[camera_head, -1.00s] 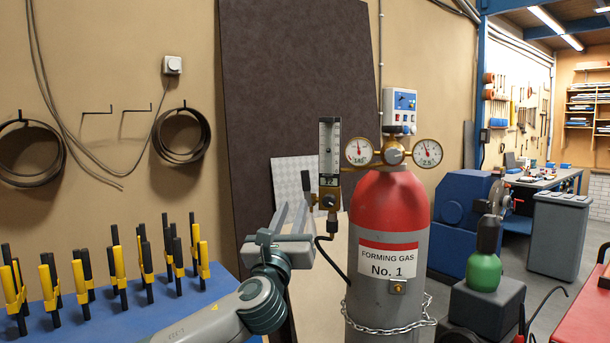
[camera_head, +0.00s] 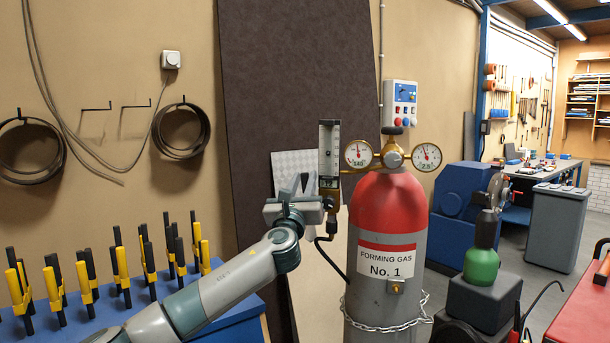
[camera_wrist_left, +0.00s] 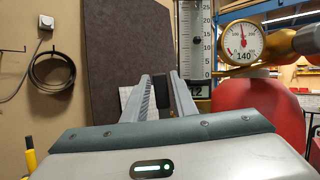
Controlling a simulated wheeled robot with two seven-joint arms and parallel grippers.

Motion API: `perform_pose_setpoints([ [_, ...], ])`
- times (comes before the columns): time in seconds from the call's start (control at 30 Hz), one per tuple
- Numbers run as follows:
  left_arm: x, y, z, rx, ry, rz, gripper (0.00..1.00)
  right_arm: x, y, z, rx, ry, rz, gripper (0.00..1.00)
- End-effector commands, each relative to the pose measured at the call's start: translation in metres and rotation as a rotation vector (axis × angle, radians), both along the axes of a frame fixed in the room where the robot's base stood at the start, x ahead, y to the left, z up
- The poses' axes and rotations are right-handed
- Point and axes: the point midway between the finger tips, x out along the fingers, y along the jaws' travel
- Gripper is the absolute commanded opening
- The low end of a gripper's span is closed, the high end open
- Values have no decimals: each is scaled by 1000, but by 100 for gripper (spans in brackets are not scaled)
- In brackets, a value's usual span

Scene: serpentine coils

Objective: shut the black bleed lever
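The black bleed lever (camera_wrist_left: 160,92) shows in the left wrist view as a dark upright bar between my left gripper's fingers. A narrow gap seems to stay on each side of it; contact cannot be made out. In the head view my left gripper (camera_head: 298,187) covers the lever, just left of the flowmeter (camera_head: 329,152) with its clear scale and brass body. My left gripper's fingers are apart and point at the lever; they also show in the left wrist view (camera_wrist_left: 162,85). My right gripper is not in view.
The red-topped grey gas cylinder (camera_head: 384,255), chained, stands right of my left gripper, with two round gauges (camera_head: 426,157) above. A blue rack with yellow and black clamps (camera_head: 122,268) is at the lower left. A dark panel (camera_head: 270,80) leans behind.

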Motion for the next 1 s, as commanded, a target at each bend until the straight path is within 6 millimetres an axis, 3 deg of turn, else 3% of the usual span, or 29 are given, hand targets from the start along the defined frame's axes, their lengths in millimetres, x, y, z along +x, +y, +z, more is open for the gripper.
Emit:
perform_pose_setpoints([
  [0.2, 13, -2, 5, 0, 1, 1, 25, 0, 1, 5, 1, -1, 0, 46],
  [0.6, 15, -3, 6, 1, 1, -1, 25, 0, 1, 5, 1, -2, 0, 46],
  [0.7, 15, -3, 6, 1, 1, -1, 1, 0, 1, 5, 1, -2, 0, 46],
  [1.0, 15, -1, 5, -6, 2, -1, 0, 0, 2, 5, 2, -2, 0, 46],
])
